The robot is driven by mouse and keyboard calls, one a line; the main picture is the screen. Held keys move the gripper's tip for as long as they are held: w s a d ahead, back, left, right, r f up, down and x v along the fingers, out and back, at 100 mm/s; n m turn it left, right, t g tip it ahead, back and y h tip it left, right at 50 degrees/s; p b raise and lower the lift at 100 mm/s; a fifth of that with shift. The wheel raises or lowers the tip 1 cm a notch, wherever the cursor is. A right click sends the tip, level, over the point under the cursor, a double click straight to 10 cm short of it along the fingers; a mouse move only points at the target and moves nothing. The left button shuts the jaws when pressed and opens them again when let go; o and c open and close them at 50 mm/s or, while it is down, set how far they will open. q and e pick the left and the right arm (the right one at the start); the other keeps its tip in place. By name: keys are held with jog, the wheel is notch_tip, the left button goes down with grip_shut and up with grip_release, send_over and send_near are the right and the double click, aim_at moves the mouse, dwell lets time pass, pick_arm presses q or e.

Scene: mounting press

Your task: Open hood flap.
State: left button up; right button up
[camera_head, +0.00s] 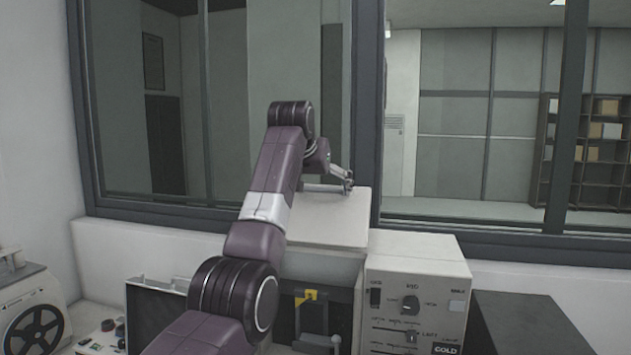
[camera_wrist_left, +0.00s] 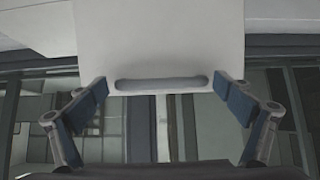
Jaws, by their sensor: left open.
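The hood flap (camera_head: 325,222) is a pale, flat panel on top of the press, left of the control box. In the left wrist view the flap (camera_wrist_left: 175,40) fills the upper middle, with a grey elongated handle or slot (camera_wrist_left: 162,84) along its edge. My left gripper (camera_head: 346,180) is at the far edge of the flap in the head view, partly hidden by its own wrist. In the left wrist view its two blue-padded fingers are spread wide, one on each side of the handle, with nothing between the pads gripped. My right gripper is not in view.
The control box (camera_head: 415,290) with knobs stands right of the press, and a dark block (camera_head: 535,325) beyond it. Below the flap is a dark recess with a yellow label (camera_head: 310,295). A window frame (camera_head: 365,110) rises close behind. An open case (camera_head: 155,305) sits left.

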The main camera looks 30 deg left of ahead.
pick_arm(q)
jog(key=v, duration=1.2)
jog(key=shift+r, duration=0.1)
